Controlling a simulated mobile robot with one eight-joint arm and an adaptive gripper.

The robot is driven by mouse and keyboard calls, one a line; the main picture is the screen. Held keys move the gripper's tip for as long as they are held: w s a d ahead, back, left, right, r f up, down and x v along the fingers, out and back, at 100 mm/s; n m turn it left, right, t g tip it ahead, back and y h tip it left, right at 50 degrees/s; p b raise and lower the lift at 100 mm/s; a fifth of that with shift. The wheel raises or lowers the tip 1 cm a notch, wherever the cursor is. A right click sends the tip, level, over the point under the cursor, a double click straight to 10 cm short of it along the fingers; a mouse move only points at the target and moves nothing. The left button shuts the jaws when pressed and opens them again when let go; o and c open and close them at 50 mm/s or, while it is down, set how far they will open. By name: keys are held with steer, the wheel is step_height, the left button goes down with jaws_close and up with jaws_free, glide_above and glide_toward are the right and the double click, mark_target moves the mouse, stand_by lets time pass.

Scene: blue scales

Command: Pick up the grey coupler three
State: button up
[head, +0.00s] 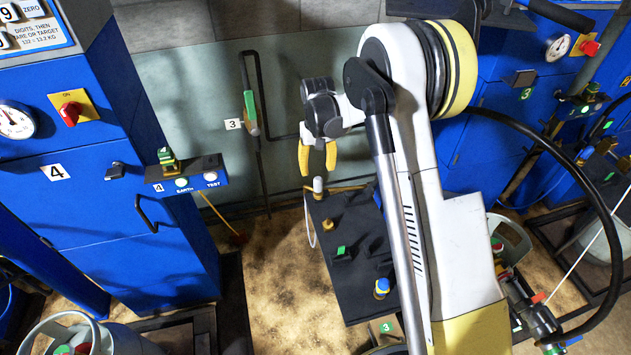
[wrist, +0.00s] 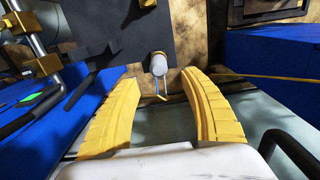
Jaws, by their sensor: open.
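A small light-grey coupler (head: 318,185) stands at the far end of a dark scale platform, with a brass-coloured part under it. It also shows in the wrist view as a grey rounded cylinder (wrist: 158,64) at the platform's edge, with a thin hose or wire at it. My gripper (head: 318,170) has yellow fingers, open and empty, just above the coupler in the head view. In the wrist view my gripper (wrist: 161,80) has the coupler between and slightly beyond its fingertips, apparently touching neither. No number is readable on the coupler.
The dark platform (head: 345,290) also carries a green tag (head: 342,250) and a blue-and-yellow fitting (head: 381,288). A wall pipe with a green-handled lever (head: 250,112) is behind, beside a "3" label (head: 233,124). Blue cabinet 4 (head: 70,200) is left; more blue cabinets are right.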

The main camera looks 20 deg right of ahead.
mark_target(318, 190)
steer(key=f+b, duration=0.1)
steer(key=f, duration=0.2)
steer(key=f+b, duration=0.2)
steer(key=f, duration=0.1)
steer(key=f+b, duration=0.1)
steer(key=f, duration=0.3)
steer(key=shift+s, duration=0.35)
steer(key=shift+r, duration=0.1)
jaws_close()
